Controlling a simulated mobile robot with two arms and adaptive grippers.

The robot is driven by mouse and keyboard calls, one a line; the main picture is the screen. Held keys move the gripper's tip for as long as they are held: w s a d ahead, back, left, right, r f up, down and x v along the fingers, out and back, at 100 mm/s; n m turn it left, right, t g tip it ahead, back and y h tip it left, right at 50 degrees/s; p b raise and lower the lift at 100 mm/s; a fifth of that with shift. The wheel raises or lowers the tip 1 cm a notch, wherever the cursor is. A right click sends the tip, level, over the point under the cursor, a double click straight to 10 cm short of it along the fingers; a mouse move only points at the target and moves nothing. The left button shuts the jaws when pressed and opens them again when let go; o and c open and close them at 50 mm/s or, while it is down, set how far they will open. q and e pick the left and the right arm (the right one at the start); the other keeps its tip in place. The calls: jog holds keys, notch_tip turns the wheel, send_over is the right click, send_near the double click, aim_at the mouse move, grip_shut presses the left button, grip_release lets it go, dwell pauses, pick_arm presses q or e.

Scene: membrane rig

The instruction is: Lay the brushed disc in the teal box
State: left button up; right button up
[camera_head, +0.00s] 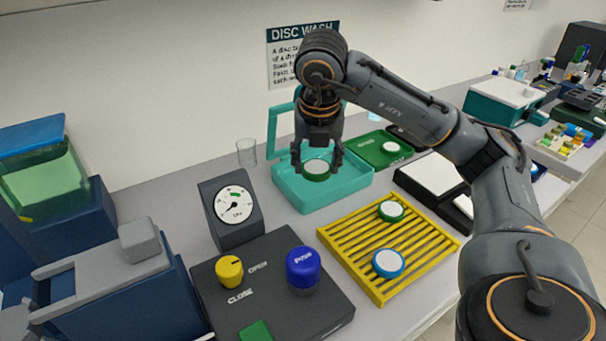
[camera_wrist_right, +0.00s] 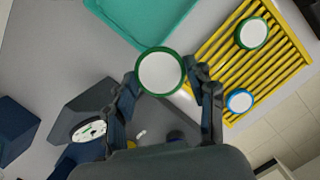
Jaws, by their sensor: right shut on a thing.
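My right gripper (camera_head: 317,160) is shut on a green-rimmed disc with a white face (camera_head: 317,170). The disc's exact height over the box cannot be told. My left gripper is not in view.
A yellow slatted rack (camera_head: 345,253) holds a green-rimmed disc (camera_head: 391,211) and a blue-rimmed disc (camera_head: 388,262). A green tray (camera_head: 372,151) lies right of the box. A dial gauge (camera_head: 233,205) and a dark panel with knobs (camera_head: 285,315) stand in front. A glass (camera_head: 246,153) stands left of the box.

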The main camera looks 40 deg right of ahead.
jog(key=w+d+f, duration=0.2)
jog(key=w+d+f+p, duration=0.1)
jog(key=w+d+f, duration=0.1)
jog(key=w+d, duration=0.1)
jog(key=w+d+f, duration=0.2)
jog(key=d+f, duration=0.1)
jog(key=shift+w+d+p, duration=0.15)
jog(key=shift+d+p, duration=0.1)
jog(key=shift+p, duration=0.15)
jog(key=shift+w+d+f, duration=0.45)
jog(key=shift+d+f, duration=0.05)
jog(key=shift+f, duration=0.2)
jog(key=shift+w+d+f, duration=0.1)
jog(key=shift+f, duration=0.1)
jog(key=p+x, duration=0.1)
jog(key=x, duration=0.2)
jog(key=shift+f, duration=0.65)
jog(key=o, duration=1.1)
jog(key=shift+c, duration=0.2)
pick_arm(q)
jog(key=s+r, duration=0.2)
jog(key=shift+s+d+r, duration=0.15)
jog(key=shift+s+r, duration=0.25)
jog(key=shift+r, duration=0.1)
pick_arm(e)
jog(key=shift+r, duration=0.15)
